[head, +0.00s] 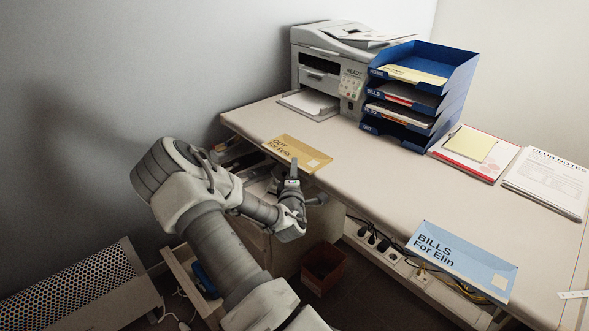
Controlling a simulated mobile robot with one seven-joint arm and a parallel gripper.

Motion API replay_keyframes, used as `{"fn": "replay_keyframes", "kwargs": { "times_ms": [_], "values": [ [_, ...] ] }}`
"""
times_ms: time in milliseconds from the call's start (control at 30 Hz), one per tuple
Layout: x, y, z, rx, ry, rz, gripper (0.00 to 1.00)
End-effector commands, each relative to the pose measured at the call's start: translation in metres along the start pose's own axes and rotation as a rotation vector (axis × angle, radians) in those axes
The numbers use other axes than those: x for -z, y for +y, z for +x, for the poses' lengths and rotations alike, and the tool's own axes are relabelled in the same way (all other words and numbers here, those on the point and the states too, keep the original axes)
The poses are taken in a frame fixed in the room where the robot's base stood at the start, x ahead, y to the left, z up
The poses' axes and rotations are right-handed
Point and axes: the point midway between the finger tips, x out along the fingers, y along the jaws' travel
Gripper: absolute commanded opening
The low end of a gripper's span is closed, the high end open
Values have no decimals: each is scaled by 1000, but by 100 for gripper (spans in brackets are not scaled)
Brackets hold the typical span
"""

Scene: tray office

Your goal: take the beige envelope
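The beige envelope (292,148), printed "OUT For Felix", lies flat at the front edge of the desk, left of centre in the head view. Its near right corner appears to stick out past the edge. My gripper (308,180) is at the desk's front edge, just by that corner. Its fingers are spread apart, one pointing up in front of the envelope and one pointing right below it. I see nothing held between them. I cannot tell whether a finger touches the envelope.
A light-blue envelope (462,260), "BILLS For Elin", lies at the front edge on the right. A printer (328,70) and blue stacked trays (456,78) stand at the back of the desk (385,180). A clipboard (488,165) and notes (548,180) lie right. An open drawer (185,275) is below left.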

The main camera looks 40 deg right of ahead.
Motion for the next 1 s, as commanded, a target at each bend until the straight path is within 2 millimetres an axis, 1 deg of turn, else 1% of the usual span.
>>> {"fn": "replay_keyframes", "kwargs": {
  "times_ms": [233, 500, 600, 1000],
  "values": [
    [0, 0, 0, -1, 0, 0, 32],
    [0, 0, 0, -1, 0, 0, 7],
    [0, 0, 0, 0, 0, 0, 0],
    [0, 0, 0, 0, 0, 0, 0]
  ]
}}
